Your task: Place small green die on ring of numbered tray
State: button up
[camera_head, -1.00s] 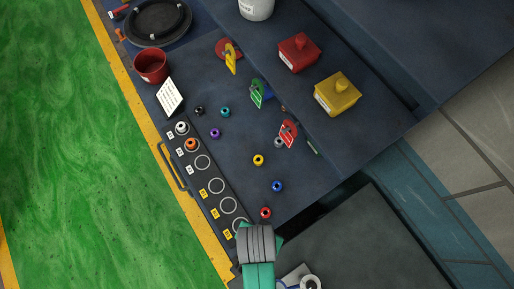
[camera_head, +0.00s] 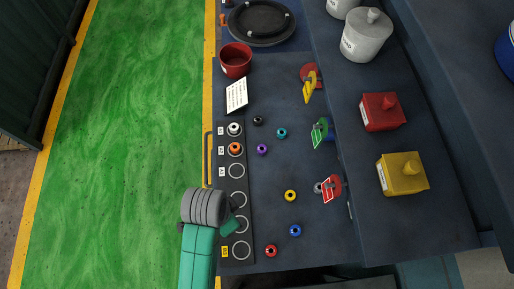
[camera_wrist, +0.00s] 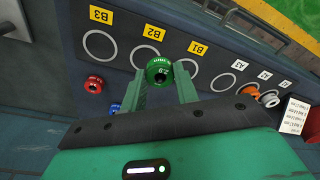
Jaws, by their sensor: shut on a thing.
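The small green die (camera_wrist: 159,70), a round ring-like piece with pale markings, is held between the fingertips of my gripper (camera_wrist: 165,80) in the wrist view. It appears in front of the tray's rings B2 (camera_wrist: 131,54) and B1; its height above the tray is hard to tell. The numbered tray (camera_head: 222,185) is a dark strip with labelled white rings. A white die (camera_head: 234,129) and an orange die (camera_head: 235,149) sit on its two far rings. Rings A3, B1, B2 and B3 look empty. In the head view my arm hides part of the tray and the green die.
Loose black, teal, purple, yellow (camera_head: 290,195), blue (camera_head: 295,230) and red (camera_head: 271,251) dice lie right of the tray. A handle (camera_head: 208,160) runs along its left side. A red cup (camera_head: 236,60) and white card (camera_head: 237,96) stand beyond. Lockout tags stand farther right.

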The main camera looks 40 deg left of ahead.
jog(key=shift+a, duration=0.1)
send_over(237, 170)
jog(key=shift+s+f+p, duration=0.3)
jog(key=shift+f+p, duration=0.05)
jog(key=shift+f, duration=2.15)
jog(key=shift+f, duration=0.1)
jog(key=o, duration=1.1)
jog(key=shift+c, duration=0.2)
notch_tip(237, 170, up, 12)
jog(key=s, duration=0.1)
jog(key=shift+s+a+p, duration=0.15)
jog(key=shift+s+p, duration=0.05)
jog(key=shift+p, duration=0.1)
